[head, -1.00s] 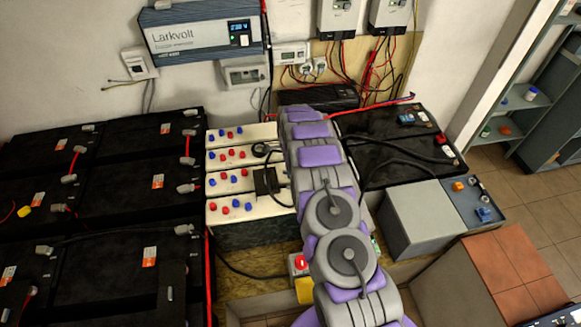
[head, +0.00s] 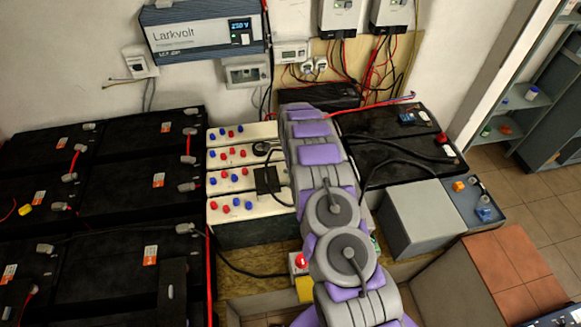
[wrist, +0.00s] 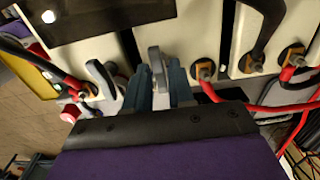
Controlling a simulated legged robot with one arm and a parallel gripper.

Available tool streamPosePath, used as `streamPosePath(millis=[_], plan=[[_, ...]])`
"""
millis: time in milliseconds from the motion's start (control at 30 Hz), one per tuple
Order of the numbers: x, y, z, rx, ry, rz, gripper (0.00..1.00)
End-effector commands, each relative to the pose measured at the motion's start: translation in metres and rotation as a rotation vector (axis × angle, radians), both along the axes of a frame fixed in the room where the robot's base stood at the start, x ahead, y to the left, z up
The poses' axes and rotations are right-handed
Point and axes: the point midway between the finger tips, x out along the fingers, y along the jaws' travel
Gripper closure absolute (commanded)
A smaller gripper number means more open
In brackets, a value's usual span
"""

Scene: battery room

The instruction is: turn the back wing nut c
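In the wrist view, a grey wing nut (wrist: 155,62) stands between the two blue-grey fingers of my gripper (wrist: 160,80). The fingers flank it closely; I cannot tell whether they touch it. A second grey wing nut (wrist: 104,76) stands just left of the left finger, outside the grip. No letter shows that tells which nut is c. In the head view, my own arm reaches toward the back wall and hides the gripper and both wing nuts.
In the wrist view, several terminals with copper lugs (wrist: 204,70) and a red cable (wrist: 235,103) lie right of the fingers. A dark panel (wrist: 90,15) is above left. In the head view, white batteries (head: 225,182) and black batteries (head: 125,188) crowd the left.

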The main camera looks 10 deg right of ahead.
Motion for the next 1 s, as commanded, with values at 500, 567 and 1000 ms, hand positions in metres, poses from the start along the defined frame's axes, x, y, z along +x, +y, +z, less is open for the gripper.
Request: streamPosePath(millis=[500, 567, 1000], plan=[[0.002, 0.001, 0.086, 0.000, -0.007, 0.002, 0.77], [0.002, 0.001, 0.099, 0.000, -0.005, 0.001, 0.77], [0.002, 0.001, 0.169, 0.000, -0.001, 0.000, 0.77]])
